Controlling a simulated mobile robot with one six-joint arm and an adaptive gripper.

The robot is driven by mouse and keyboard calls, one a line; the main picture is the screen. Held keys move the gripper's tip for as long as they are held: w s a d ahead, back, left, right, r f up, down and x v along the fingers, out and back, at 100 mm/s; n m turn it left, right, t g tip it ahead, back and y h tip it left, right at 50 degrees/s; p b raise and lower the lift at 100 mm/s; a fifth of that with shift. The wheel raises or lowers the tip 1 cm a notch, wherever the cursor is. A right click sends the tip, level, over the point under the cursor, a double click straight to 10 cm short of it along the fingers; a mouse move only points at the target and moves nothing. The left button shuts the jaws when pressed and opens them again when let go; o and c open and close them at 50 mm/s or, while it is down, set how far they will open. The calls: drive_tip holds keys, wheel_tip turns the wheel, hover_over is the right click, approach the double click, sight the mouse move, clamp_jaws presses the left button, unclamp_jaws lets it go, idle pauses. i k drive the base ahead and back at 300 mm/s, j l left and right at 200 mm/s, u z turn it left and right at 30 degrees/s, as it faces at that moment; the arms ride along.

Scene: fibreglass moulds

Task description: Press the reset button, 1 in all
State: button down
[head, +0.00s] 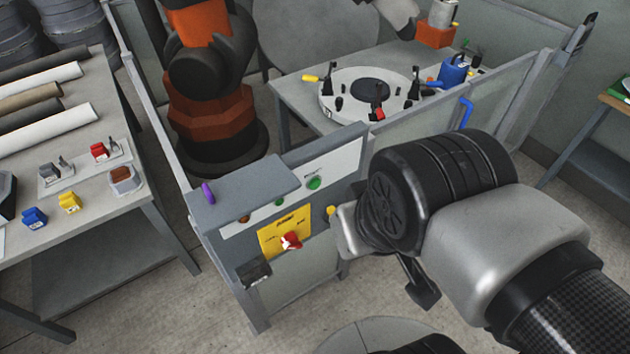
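The control box (245,188) stands at the fence, with a pale sloped panel on its front. A green round button (314,183) sits at the panel's right end under a small label too small to read surely; it looks like the reset button. My gripper (420,292) is at the right of the box, below and to the right of the green button and apart from it. The wrist hides most of it; one dark finger part shows, pointing down. Whether it is open cannot be seen.
A smaller green light (279,202) and an amber light (244,218) lie left of the button. Fence panels (430,118) and an orange robot (208,110) stand behind. A table (110,215) stands left.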

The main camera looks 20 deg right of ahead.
sight(314, 184)
drive_tip(key=j+z, duration=0.2)
drive_tip(key=z, duration=0.2)
drive_tip(key=k+j+z, duration=0.15)
drive_tip(key=z, duration=0.25)
drive_tip(key=k+j+z, duration=0.15)
drive_tip(key=z, duration=0.3)
